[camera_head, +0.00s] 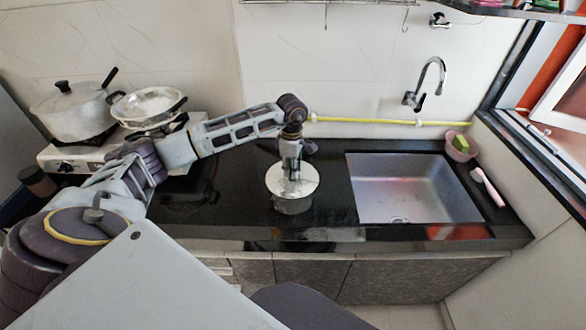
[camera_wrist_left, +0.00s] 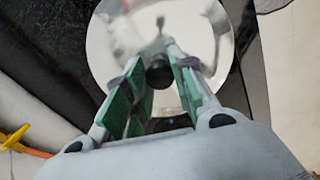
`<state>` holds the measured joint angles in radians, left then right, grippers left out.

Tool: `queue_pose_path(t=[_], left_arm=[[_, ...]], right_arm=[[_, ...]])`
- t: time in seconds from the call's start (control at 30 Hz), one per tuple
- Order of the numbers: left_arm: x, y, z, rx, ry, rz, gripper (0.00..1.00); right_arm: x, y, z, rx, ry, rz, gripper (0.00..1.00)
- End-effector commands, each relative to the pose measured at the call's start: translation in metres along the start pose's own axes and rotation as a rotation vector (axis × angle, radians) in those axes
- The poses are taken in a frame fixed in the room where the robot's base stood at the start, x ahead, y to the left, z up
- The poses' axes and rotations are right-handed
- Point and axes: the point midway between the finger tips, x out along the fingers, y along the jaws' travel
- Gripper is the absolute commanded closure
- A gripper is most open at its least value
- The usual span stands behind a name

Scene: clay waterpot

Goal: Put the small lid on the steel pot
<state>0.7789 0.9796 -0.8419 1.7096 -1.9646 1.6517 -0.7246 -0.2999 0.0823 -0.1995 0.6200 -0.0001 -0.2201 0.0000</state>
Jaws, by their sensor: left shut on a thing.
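The small lid (camera_head: 307,183) is a shiny round steel disc with a black knob. My left gripper (camera_head: 291,172) points down at it from above and is shut on the knob. In the left wrist view the knob (camera_wrist_left: 159,75) sits between the green finger pads of my left gripper (camera_wrist_left: 158,85), and the lid (camera_wrist_left: 108,45) spreads out behind them. The steel pot (camera_head: 292,206) stands on the dark counter directly under the lid, with only its lower side showing. The lid hides its rim, so I cannot tell whether the two touch. My right gripper is not in view.
The steel sink (camera_head: 400,190) is right of the pot, with a tap (camera_head: 430,80) behind it. The stove (camera_head: 75,155) at the left holds a large lidded pot (camera_head: 75,112) and a pan (camera_head: 148,105).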

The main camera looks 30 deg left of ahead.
Motion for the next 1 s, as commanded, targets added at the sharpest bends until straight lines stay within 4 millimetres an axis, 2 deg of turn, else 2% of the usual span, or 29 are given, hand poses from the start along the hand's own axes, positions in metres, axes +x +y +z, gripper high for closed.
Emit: queue_pose_path(t=[0.67,0.7,0.87,1.0], left_arm=[[0.0085,-0.0027,0.0002,0.002,0.004,-0.012,1.00],[0.0087,-0.0028,0.0003,0.002,0.004,-0.012,0.71],[0.0067,-0.0020,0.0003,0.002,0.003,-0.009,0.50],[0.0047,-0.0020,0.0002,0.001,0.002,-0.006,0.49]], right_arm=[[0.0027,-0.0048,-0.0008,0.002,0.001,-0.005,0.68],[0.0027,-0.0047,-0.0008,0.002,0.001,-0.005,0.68],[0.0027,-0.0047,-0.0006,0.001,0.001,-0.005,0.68],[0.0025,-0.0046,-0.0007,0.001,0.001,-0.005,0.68]])
